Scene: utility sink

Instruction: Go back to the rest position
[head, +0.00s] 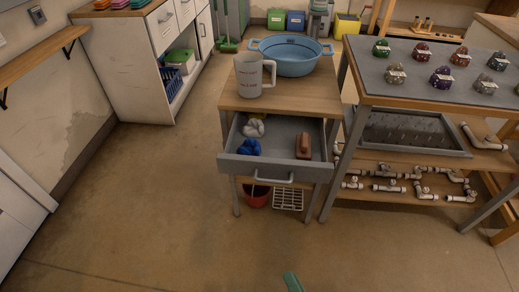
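A small green tip at the bottom edge of the head view appears to be part of my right gripper (293,283). The rest of it is cut off by the frame, so its fingers and anything in them cannot be made out. It is over bare floor, in front of and apart from the small wooden-topped cart (310,103). My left gripper is out of view. The cart's grey drawer (282,162) is pulled open. In it lie a whitish crumpled item (254,127), a blue one (248,146) and a brown block-like item (303,146).
A grey mug-like jug (249,76) and a blue basin (290,55) stand on the cart. A workbench (424,98) with several coloured lumps and pipe fittings below is on the right. A white cabinet (139,72) stands back left. The floor (150,220) in front is clear.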

